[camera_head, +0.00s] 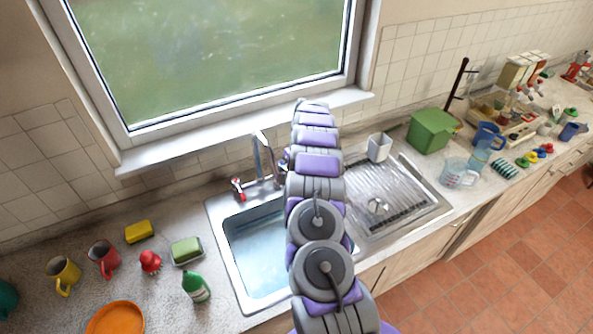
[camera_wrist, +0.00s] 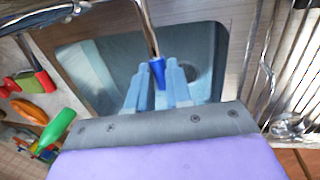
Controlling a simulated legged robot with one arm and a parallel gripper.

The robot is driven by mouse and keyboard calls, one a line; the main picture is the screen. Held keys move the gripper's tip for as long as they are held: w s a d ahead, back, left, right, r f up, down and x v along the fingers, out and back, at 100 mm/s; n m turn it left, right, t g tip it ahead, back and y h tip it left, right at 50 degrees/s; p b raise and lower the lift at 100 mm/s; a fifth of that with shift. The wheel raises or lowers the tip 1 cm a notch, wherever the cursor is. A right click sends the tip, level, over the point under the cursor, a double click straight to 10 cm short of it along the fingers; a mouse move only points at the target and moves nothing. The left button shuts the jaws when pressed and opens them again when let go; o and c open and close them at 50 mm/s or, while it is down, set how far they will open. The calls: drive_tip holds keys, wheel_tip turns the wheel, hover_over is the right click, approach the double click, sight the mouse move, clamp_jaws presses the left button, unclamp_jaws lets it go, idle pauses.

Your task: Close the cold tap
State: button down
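The tap's chrome spout (camera_head: 264,155) rises behind the sink (camera_head: 216,226). A red tap handle (camera_head: 238,187) stands left of the spout. My arm covers the area right of the spout in the head view, so the cold tap's side is hidden there. My gripper (camera_wrist: 158,76) is hidden in the head view. In the wrist view its light blue fingers are apart, over the basin. A dark blue piece (camera_wrist: 158,70) at the end of a thin metal rod appears between the fingertips. It may be the cold tap handle; I cannot tell whether the fingers touch it.
A steel drainboard (camera_head: 437,207) with a white cup (camera_head: 379,147) lies right of the sink. A green box (camera_head: 432,130) stands beyond it. Left of the sink are a sponge (camera_head: 187,250), a green bottle (camera_head: 196,287), mugs and an orange plate (camera_head: 116,320). A window is behind.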

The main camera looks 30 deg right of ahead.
drive_tip(key=shift+a, duration=0.35)
drive_tip(key=shift+w, duration=0.1)
drive_tip(key=shift+a, duration=0.1)
drive_tip(key=c, duration=1.1)
unclamp_jaws()
drive_tip(key=d+r, duration=0.1)
drive_tip(key=r, duration=0.4)
drive_tip(key=d+r, duration=0.1)
drive_tip(key=r, duration=0.5)
drive_tip(key=d+r, duration=0.1)
drive_tip(key=r, duration=0.5)
drive_tip(key=shift+s+d, duration=0.25)
